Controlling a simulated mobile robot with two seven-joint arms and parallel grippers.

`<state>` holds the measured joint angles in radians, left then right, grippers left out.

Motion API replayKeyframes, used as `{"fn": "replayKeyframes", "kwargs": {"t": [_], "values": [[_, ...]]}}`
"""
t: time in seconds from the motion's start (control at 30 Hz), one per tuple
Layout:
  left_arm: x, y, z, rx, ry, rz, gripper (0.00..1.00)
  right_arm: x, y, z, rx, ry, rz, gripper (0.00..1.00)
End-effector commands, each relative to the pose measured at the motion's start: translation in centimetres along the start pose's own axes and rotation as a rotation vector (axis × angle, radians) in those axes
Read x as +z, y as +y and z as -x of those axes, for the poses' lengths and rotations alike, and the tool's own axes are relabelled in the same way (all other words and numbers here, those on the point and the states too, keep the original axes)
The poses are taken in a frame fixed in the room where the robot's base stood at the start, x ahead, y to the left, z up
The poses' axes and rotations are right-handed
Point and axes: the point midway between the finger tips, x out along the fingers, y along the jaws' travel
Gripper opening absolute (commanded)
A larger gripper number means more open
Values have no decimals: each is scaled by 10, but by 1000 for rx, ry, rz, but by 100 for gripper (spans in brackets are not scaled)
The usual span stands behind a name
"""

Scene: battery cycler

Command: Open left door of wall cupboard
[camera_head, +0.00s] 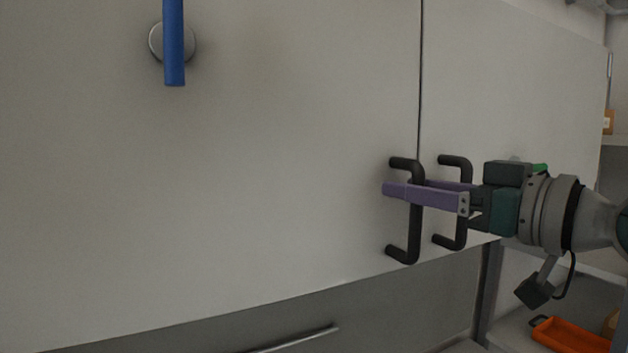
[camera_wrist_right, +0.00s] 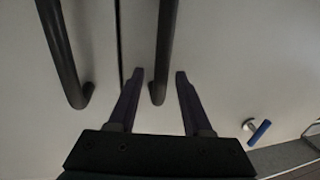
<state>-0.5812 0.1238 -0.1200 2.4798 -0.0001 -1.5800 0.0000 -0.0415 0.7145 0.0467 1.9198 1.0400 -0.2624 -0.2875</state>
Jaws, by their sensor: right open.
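The wall cupboard has a wide pale left door (camera_head: 250,200) and a right door (camera_head: 520,90), with a thin dark seam between them. The left door's black bar handle (camera_head: 415,235) stands upright beside the seam. My right gripper (camera_head: 403,187) reaches in from the right with its purple fingers open around the left door's handle. In the right wrist view, that handle (camera_wrist_right: 166,40) runs between the open fingers (camera_wrist_right: 160,72), with a gap visible on the right side. The doors look shut. My left gripper is not in view.
The right door's black handle (camera_head: 464,170) is close beside my right gripper; it also shows in the wrist view (camera_wrist_right: 60,50). A blue lever (camera_head: 174,45) on a round metal base is at upper left. An orange bin (camera_head: 568,335) sits at lower right.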

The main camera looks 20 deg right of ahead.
Motion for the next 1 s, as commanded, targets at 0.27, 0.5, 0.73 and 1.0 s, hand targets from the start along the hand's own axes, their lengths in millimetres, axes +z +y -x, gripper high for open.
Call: {"fn": "replayKeyframes", "kwargs": {"t": [0.27, 0.5, 0.73, 1.0], "values": [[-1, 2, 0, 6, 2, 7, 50, 0, 0, 0, 0, 1, -1, 35], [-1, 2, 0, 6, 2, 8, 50, 0, 0, 0, 0, 1, -1, 8], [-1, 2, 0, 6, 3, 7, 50, 0, 0, 0, 0, 1, 0, 0], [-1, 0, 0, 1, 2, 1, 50, 0, 0, 0, 1, 1, 0, 0]]}}
